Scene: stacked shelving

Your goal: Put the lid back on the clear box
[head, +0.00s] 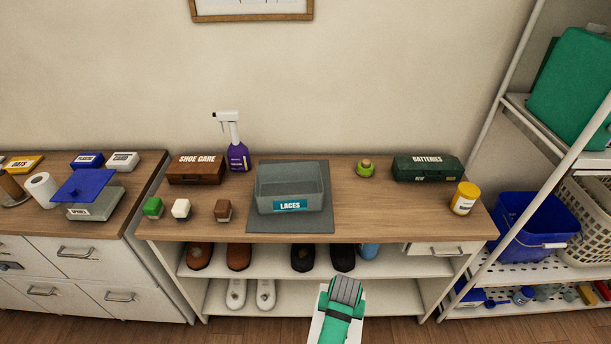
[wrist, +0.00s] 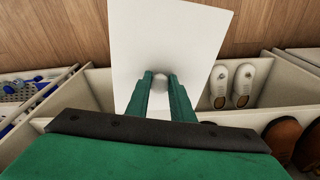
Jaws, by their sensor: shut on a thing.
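The clear box (head: 290,187) is a see-through grey bin labelled LACES. It stands open-topped on a dark grey mat (head: 262,224) in the middle of the wooden worktop. My green gripper (wrist: 160,82) is shut on the small knob of a flat white lid (wrist: 168,35). In the head view my gripper (head: 341,308) is low in front of the bench, below the worktop's front edge and apart from the box.
A spray bottle (head: 236,145), a shoe care box (head: 196,169) and several small blocks stand left of the mat. A green round item (head: 366,168), a batteries box (head: 427,168) and a yellow jar (head: 464,198) stand right. Shoes (head: 265,293) fill the shelves below.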

